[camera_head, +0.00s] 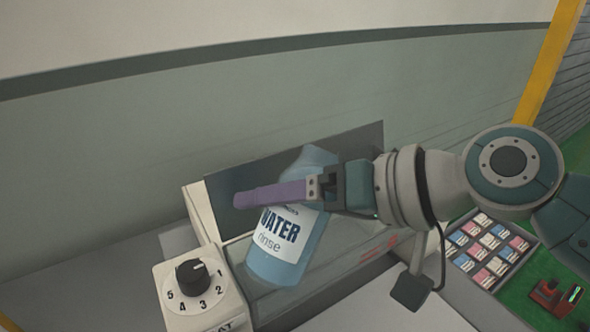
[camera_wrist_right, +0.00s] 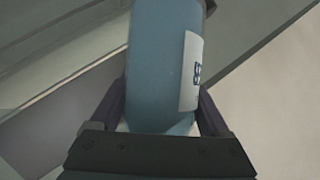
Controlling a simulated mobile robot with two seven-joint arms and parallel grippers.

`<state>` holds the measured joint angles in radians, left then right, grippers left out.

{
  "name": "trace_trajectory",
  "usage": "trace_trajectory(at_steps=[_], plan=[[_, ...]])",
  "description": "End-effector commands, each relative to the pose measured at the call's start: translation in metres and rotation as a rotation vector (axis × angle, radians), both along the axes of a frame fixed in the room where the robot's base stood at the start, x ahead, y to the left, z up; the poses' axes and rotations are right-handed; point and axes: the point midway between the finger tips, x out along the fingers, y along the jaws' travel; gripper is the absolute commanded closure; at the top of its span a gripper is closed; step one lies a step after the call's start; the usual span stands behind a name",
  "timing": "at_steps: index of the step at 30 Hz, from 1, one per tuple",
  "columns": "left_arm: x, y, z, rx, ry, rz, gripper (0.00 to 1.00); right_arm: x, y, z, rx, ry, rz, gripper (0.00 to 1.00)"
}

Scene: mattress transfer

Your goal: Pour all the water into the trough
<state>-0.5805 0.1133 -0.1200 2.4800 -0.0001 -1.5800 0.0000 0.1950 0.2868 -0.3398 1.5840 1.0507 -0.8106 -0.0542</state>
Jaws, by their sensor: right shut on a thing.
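In the right wrist view the bottle (camera_wrist_right: 160,75) stands between the two fingers of the gripper (camera_wrist_right: 165,110). The bottle's mouth and any flow of water cannot be made out. My left gripper is not in view.
A white box with a numbered dial (camera_head: 192,277) stands at the left of the trough. A dark panel (camera_head: 350,146) rises behind it. A tray of small coloured packets (camera_head: 488,246) and a red device (camera_head: 555,297) lie at the right.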

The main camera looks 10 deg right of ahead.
Motion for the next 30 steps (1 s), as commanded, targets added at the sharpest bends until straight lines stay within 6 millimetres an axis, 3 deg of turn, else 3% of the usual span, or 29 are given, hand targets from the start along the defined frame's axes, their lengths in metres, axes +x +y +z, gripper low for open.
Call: trace_trajectory(at_steps=[30], plan=[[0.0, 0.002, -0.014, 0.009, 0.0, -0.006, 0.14, -0.001, 0.002, -0.003, 0.109, 0.087, -0.001, 1.0]])
